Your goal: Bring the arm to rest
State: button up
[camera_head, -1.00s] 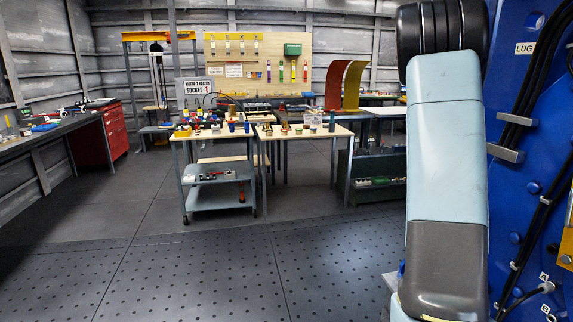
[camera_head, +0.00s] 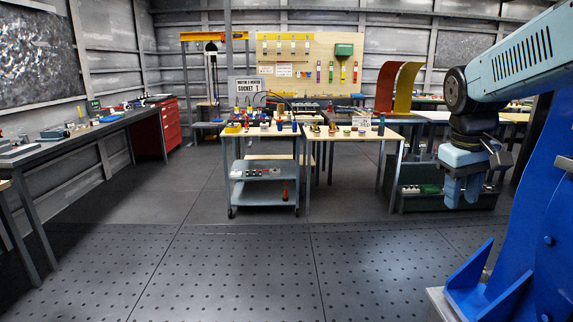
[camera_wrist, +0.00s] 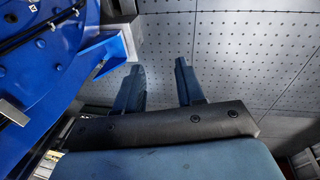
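My arm shows at the right of the head view, bent so that my gripper (camera_head: 461,203) hangs with its fingers pointing down. It is in front of the green low shelf unit at the back right. In the wrist view my gripper (camera_wrist: 160,72) has two blue fingers standing apart with a clear gap. Nothing is between them, only the perforated floor behind.
A large blue metal structure (camera_head: 520,215) stands close at the right of my gripper; it also shows in the wrist view (camera_wrist: 60,60). A grey trolley (camera_head: 262,203), worktables and a red drawer cabinet (camera_head: 156,130) stand farther back. The perforated floor (camera_head: 300,270) ahead is clear.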

jog(key=s+a+m+t+y, duration=0.1)
jog(key=s+a+t, duration=0.3)
jog(key=s+a, duration=0.4)
jog(key=a+f+y, duration=0.1)
jog(key=a, duration=0.3)
